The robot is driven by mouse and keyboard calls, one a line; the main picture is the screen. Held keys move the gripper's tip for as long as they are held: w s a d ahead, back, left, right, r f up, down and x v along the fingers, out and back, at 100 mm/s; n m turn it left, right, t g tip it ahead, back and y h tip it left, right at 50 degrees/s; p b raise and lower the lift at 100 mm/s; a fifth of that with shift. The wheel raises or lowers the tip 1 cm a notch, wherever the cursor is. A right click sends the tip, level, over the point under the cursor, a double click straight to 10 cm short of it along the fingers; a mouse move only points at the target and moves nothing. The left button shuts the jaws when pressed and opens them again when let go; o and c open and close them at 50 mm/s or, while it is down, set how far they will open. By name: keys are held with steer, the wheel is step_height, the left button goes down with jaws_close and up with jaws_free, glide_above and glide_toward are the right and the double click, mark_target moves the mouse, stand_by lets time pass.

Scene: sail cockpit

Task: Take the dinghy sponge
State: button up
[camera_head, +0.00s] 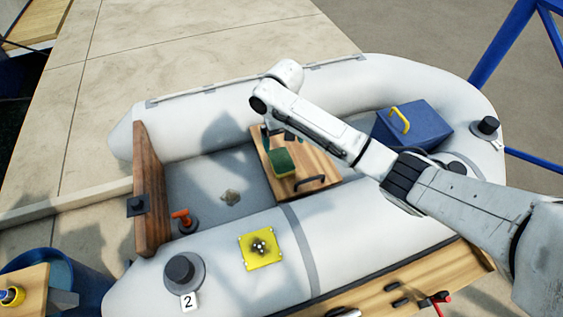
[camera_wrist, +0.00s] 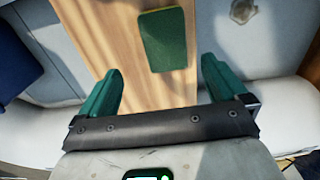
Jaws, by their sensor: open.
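The dinghy sponge (camera_head: 281,162) is a green block with a yellow layer under it. It lies on the wooden thwart of the inflatable boat. In the wrist view the sponge (camera_wrist: 164,40) lies flat on the wood, beyond the fingertips and roughly between their lines. My gripper (camera_wrist: 163,75) is open, with its two green fingers apart and nothing between them. In the head view my gripper (camera_head: 280,138) is just above and behind the sponge, and the arm hides part of it.
The wooden thwart (camera_head: 325,168) has a dark handle (camera_head: 309,183) near the sponge. A blue box (camera_head: 414,126) with a yellow handle stands to the right. A yellow plate (camera_head: 262,247) lies on the near white tube (camera_head: 345,238). The grey floor (camera_head: 205,190) left of the thwart is mostly clear.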

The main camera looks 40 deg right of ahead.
mark_target(281, 159)
steer(key=f, duration=0.5)
steer(key=a+f+b, duration=0.1)
steer(key=f, duration=0.2)
steer(key=shift+f, duration=0.35)
steer(key=c, duration=1.1)
